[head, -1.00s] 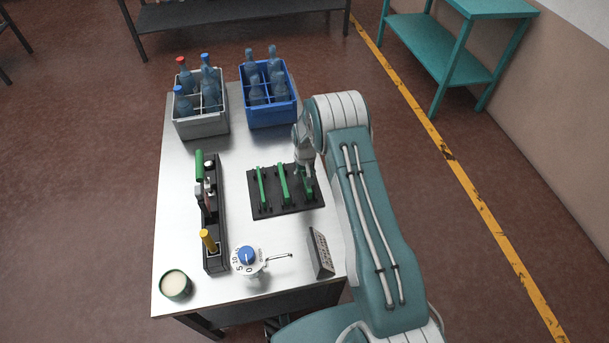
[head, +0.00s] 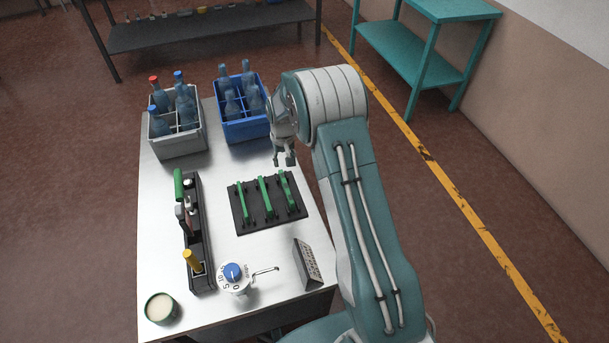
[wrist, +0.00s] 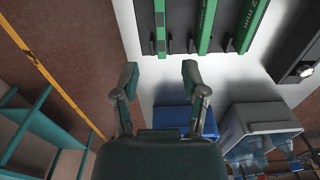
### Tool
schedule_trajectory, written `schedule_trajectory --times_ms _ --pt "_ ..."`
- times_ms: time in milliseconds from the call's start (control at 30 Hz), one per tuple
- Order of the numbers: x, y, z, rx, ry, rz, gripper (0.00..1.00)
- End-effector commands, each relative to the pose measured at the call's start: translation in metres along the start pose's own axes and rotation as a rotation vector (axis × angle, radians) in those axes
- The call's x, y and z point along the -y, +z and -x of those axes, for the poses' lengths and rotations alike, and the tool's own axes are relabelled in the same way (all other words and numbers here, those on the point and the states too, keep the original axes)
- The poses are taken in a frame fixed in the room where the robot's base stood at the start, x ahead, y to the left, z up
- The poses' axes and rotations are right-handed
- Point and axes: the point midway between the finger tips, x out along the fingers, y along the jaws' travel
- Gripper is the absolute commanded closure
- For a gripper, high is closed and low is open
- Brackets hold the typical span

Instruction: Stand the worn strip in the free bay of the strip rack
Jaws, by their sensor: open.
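The dark strip rack (head: 254,208) lies on the steel table with three green strips in it: a left strip (head: 243,203), a middle strip (head: 265,198) and a right strip (head: 286,188). I cannot tell which is the worn one, and no bay stands out as free. My gripper (head: 284,162) is open and empty, above the table just behind the rack's right end. In the wrist view its open fingers (wrist: 160,76) are apart from the strips. The rack's right strip shows there nearest, in line with the fingers (wrist: 160,28).
A grey crate (head: 178,146) and a blue crate (head: 244,131), both with bottles, stand at the back. A black tool holder (head: 200,250) is left of the rack. A dial gauge (head: 234,280), a dark wedge-shaped block (head: 308,265) and a tin (head: 161,308) are in front.

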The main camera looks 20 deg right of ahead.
Motion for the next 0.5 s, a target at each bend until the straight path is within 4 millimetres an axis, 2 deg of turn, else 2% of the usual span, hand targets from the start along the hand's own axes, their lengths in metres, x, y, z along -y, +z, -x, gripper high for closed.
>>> schedule_trajectory --times_ms 33,200,367,500 --pt "0.0 0.002 0.021 -0.019 0.0 0.0 0.44" --pt "0.001 0.021 0.086 -0.07 0.001 0.0 0.44" --pt "0.001 0.047 0.142 -0.12 0.001 0.001 0.44" --pt "0.001 0.075 0.184 -0.161 0.002 0.001 0.44"
